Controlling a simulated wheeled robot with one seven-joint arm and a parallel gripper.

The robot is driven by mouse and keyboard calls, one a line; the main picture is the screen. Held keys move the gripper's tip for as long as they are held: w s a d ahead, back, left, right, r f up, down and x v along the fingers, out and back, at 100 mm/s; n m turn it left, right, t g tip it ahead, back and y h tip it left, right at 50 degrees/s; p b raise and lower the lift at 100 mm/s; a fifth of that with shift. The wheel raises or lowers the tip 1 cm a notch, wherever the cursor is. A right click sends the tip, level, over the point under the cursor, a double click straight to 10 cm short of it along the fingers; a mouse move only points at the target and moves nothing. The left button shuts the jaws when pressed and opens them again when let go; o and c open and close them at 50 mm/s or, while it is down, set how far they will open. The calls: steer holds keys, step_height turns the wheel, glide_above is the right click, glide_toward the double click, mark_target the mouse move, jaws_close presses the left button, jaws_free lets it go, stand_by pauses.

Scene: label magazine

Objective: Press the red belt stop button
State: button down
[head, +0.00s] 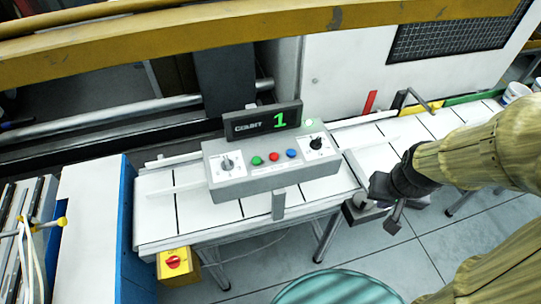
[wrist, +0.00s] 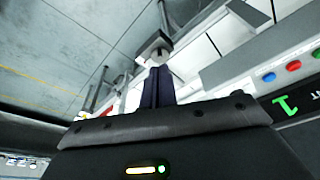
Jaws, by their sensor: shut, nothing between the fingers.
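A grey control box (head: 270,167) stands over the conveyor in the head view. It carries a green button (head: 257,160), a red button (head: 273,156) and a blue button (head: 291,153) in a row between two knobs. The red button also shows at the right of the wrist view (wrist: 293,67). A yellow box (head: 176,264) with a red round knob (head: 173,262) hangs at the conveyor's front left. My gripper (head: 392,222) is to the right of the control box, near the conveyor's front edge, apart from the buttons. Its dark fingers (wrist: 158,84) are together and empty.
A display (head: 263,121) with a green 1 stands behind the buttons. A grey bracket (head: 360,211) sticks out from the conveyor's front edge close to my gripper. A yellow beam (head: 250,36) crosses above. A teal round top (head: 340,288) is at the bottom.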

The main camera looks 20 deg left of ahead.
steer(key=shift+w, duration=0.1)
steer(key=w+a+r+m+y+p, duration=0.1)
steer(key=w+a+m+y+p, duration=0.2)
steer(key=a, duration=0.6)
steer(key=w+a+r+m+y+p, duration=0.2)
steer(key=w+a+m+p, duration=0.3)
steer(key=a, duration=0.4)
steer(key=w+a+r+m+y+p, duration=0.1)
steer(key=w+a+m+y+p, duration=0.2)
steer(key=a+p, duration=0.3)
steer(key=w+a+m, duration=0.1)
steer(key=a, duration=0.2)
steer(key=shift+w+a+r+y, duration=0.15)
steer(key=shift+a+y, duration=0.2)
steer(key=shift+y, duration=0.05)
steer(key=b, duration=0.6)
glide_above(278, 158)
step_height(278, 158, down, 7)
steer(key=shift+f, duration=0.2)
steer(key=shift+f+b, duration=0.55)
steer(key=shift+f, duration=0.2)
